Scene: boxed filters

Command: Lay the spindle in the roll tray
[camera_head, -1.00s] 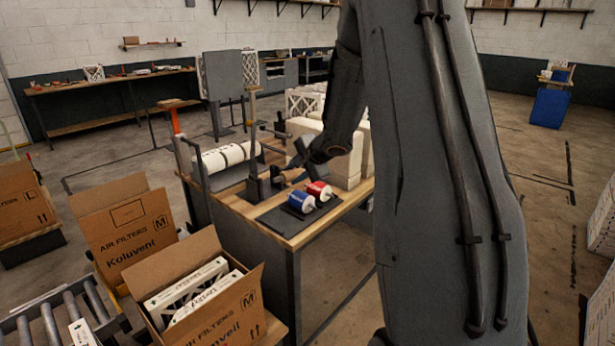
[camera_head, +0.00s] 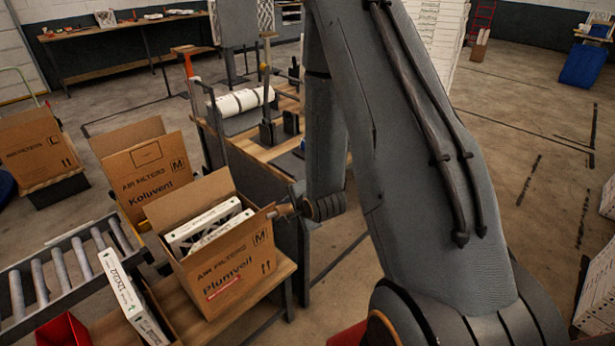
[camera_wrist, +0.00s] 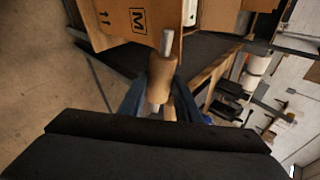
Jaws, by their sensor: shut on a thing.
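My gripper (camera_wrist: 157,100) is shut on the spindle (camera_wrist: 162,75), a tan barrel with a thin grey metal rod at its end. The spindle stands out past the blue fingers, near the printed side of a carton. In the head view my gripper (camera_head: 297,206) is low, beside the right side of the open Plumveil carton (camera_head: 229,276), with the spindle's tan end (camera_head: 283,211) pointing at it. Contact with the carton cannot be told. A white roll (camera_head: 241,101) lies in a dark holder on the workbench (camera_head: 251,149); I cannot tell whether that is the roll tray.
The Plumveil carton, holding white filters, stands on a low wooden stand at the front. A Koluvent carton (camera_head: 152,178) is behind it, and a roller conveyor (camera_head: 60,265) runs at left. My arm hides the bench's right part. Open floor lies at right.

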